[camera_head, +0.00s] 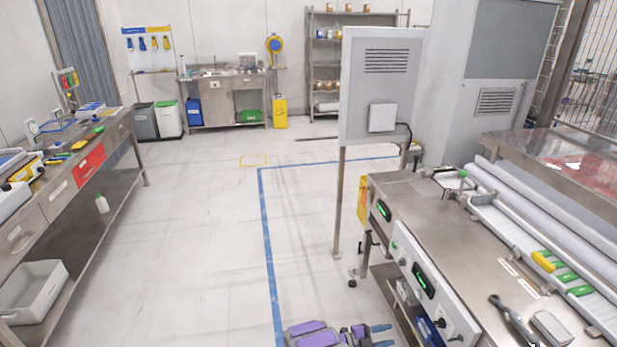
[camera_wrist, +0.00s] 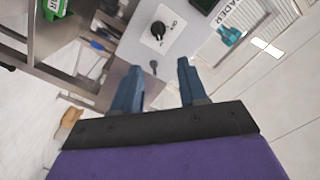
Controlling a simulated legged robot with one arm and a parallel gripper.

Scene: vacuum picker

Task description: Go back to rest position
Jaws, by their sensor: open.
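My gripper (camera_head: 386,335) shows at the bottom edge of the head view, low beside the front of the steel machine (camera_head: 440,215). Its two blue fingers point right, and part of my purple arm shows behind them. In the wrist view my gripper (camera_wrist: 160,68) has its two blue fingers apart with nothing between them. Beyond the fingers is a grey panel (camera_wrist: 128,62) with a black knob (camera_wrist: 158,30) on a white label. The fingers look apart from the panel.
A long workbench (camera_head: 125,160) with tools, drawers and a grey bin (camera_head: 30,290) lines the left. A grey cabinet on a post (camera_head: 380,70) stands by the machine. The floor between (camera_head: 200,220) is clear, with a blue line (camera_head: 267,240). Another bench (camera_head: 225,85) stands at the back.

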